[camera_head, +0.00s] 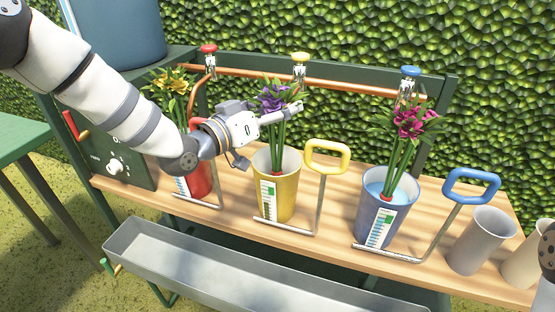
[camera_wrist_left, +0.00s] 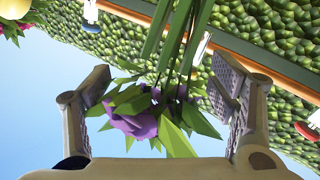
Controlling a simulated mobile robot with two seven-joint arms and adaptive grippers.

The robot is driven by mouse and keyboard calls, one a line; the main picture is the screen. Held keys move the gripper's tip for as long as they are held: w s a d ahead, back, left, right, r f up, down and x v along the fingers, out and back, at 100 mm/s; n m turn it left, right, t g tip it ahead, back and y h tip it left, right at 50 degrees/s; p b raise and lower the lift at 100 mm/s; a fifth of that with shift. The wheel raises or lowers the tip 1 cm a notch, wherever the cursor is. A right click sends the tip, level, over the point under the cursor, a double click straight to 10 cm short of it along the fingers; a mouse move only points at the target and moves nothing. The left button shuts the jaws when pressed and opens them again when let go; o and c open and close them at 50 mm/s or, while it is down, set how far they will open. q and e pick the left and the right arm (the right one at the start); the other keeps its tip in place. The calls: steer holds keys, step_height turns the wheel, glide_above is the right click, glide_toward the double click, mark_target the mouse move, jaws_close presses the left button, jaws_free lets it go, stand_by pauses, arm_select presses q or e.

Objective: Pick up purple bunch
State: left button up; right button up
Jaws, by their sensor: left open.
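The purple bunch (camera_head: 272,98) stands upright in the yellow cup (camera_head: 284,202) in the middle of the wooden bench. My left gripper (camera_head: 292,112) is at the height of its blooms, with the arm coming in from the left. In the left wrist view, the purple bunch (camera_wrist_left: 140,122) lies between the two open fingers (camera_wrist_left: 160,110), its stems running up the picture. The fingers are apart, with gaps to the purple bloom on both sides. My right gripper is not in view; only a bit of my right arm shows at the right edge.
A yellow bunch (camera_head: 171,84) stands in the red cup (camera_head: 196,182) at left, a magenta bunch (camera_head: 411,122) in the blue cup (camera_head: 380,222) at right. Yellow (camera_head: 327,157) and blue (camera_head: 471,186) handles rise nearby. A grey cup (camera_head: 480,241) stands right; a metal trough (camera_head: 220,272) lies in front.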

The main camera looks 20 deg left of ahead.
arm_select(q)
steer(key=shift+w, duration=0.2)
jaws_close()
step_height(320, 180, up, 18)
steer(key=p, duration=0.2)
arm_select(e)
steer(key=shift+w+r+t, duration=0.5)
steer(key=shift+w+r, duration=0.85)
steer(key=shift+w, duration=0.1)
arm_select(q)
steer(key=shift+d+r, duration=0.1)
